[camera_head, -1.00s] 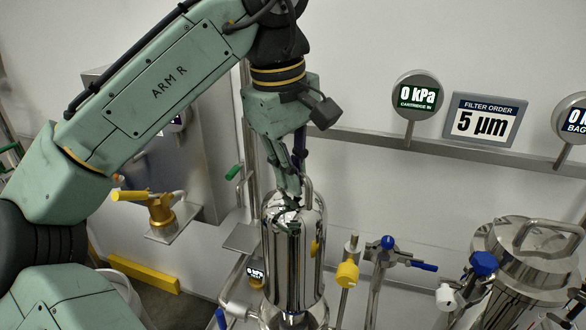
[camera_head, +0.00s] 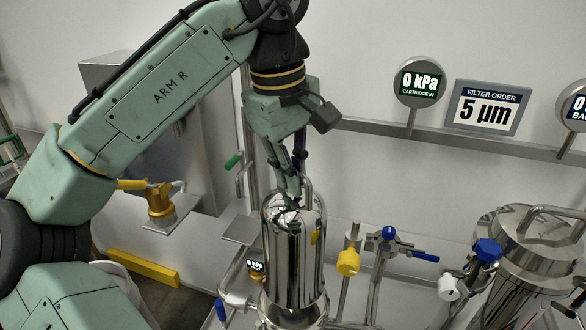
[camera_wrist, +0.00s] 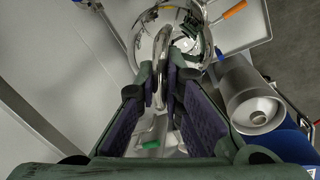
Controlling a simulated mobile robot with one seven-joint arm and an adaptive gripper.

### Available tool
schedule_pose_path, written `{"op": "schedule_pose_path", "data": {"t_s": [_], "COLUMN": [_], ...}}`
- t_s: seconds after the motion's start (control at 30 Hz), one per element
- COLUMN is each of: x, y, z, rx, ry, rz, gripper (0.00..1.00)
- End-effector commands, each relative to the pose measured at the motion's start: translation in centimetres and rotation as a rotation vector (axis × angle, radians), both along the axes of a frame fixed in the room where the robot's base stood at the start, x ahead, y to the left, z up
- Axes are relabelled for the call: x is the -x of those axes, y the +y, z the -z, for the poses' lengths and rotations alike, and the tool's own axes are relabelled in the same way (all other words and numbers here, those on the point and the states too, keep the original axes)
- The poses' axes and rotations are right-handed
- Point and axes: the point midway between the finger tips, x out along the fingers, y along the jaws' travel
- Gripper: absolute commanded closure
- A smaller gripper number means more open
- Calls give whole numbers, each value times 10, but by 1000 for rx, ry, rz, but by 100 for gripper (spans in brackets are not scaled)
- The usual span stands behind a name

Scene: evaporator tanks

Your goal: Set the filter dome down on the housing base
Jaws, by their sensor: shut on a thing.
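The filter dome (camera_head: 285,265) is a shiny steel cylinder with a rounded top and a loop handle (camera_head: 308,187). It stands upright in the head view. My gripper (camera_head: 293,203) is above its top, shut on the handle. In the wrist view my fingers (camera_wrist: 165,82) close on both sides of the bent handle bar (camera_wrist: 162,60), with the mirrored dome top (camera_wrist: 148,38) beyond. The housing base (camera_head: 297,316) shows as a steel flange directly under the dome at the bottom edge. Whether the dome's rim touches it I cannot tell.
A yellow-knobbed valve (camera_head: 348,262) and a blue-handled valve (camera_head: 388,233) stand close to the right. A larger steel vessel (camera_head: 525,240) is farther right. A yellow-handled valve (camera_head: 158,199) is at left.

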Motion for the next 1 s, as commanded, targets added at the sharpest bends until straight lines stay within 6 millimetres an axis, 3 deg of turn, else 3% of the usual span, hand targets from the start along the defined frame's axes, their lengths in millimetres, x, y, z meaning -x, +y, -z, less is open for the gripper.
{"op": "schedule_pose_path", "data": {"t_s": [1.0], "x": [0], "y": [0], "z": [16], "rx": [2], "ry": [-2], "rz": [0], "gripper": [100]}}
